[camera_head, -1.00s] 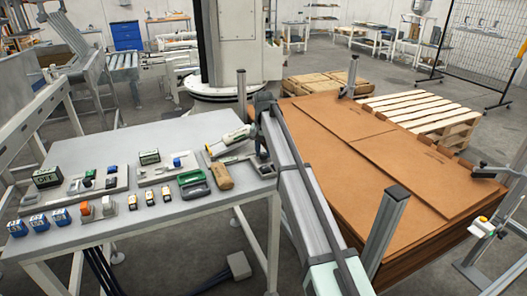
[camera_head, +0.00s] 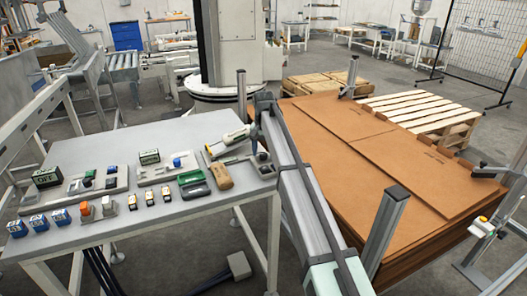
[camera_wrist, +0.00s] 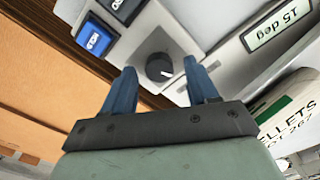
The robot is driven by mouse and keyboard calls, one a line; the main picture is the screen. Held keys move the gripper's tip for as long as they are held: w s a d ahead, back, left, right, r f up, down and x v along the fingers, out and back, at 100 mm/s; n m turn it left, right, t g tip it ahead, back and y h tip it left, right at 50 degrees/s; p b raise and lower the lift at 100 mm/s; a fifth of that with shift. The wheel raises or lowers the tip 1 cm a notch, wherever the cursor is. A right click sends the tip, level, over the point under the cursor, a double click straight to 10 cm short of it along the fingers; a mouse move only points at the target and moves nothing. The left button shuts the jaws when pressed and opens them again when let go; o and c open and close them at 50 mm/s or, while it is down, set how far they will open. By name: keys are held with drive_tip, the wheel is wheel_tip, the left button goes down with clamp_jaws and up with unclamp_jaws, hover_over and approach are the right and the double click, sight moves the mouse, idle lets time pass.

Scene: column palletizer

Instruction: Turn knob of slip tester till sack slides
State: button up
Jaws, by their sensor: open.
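In the wrist view a dark round knob (camera_wrist: 160,67) with a pale pointer mark sits on the light grey slip tester (camera_wrist: 215,25). My gripper (camera_wrist: 160,68) is open, with its blue fingers on either side of the knob in the picture. I cannot tell whether they touch it. A display (camera_wrist: 276,25) on the tester reads 15 deg, upside down. A white sack (camera_wrist: 290,108) with green edging and pellet lettering lies at the right, partly cut off. In the head view the white and green sack (camera_head: 228,138) shows at the table's far right; my arm hides most of the gripper.
A blue hold button (camera_wrist: 95,38) sits beside the knob. The grey table (camera_head: 120,145) carries several small blocks, a green-framed holder (camera_head: 193,184) and a tan pouch (camera_head: 221,176). A tall cardboard stack (camera_head: 400,180) stands close to the right of my arm.

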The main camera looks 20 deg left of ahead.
sight(264, 154)
wheel_tip(264, 154, up, 14)
idle(0.6)
drive_tip(key=shift+f, duration=0.15)
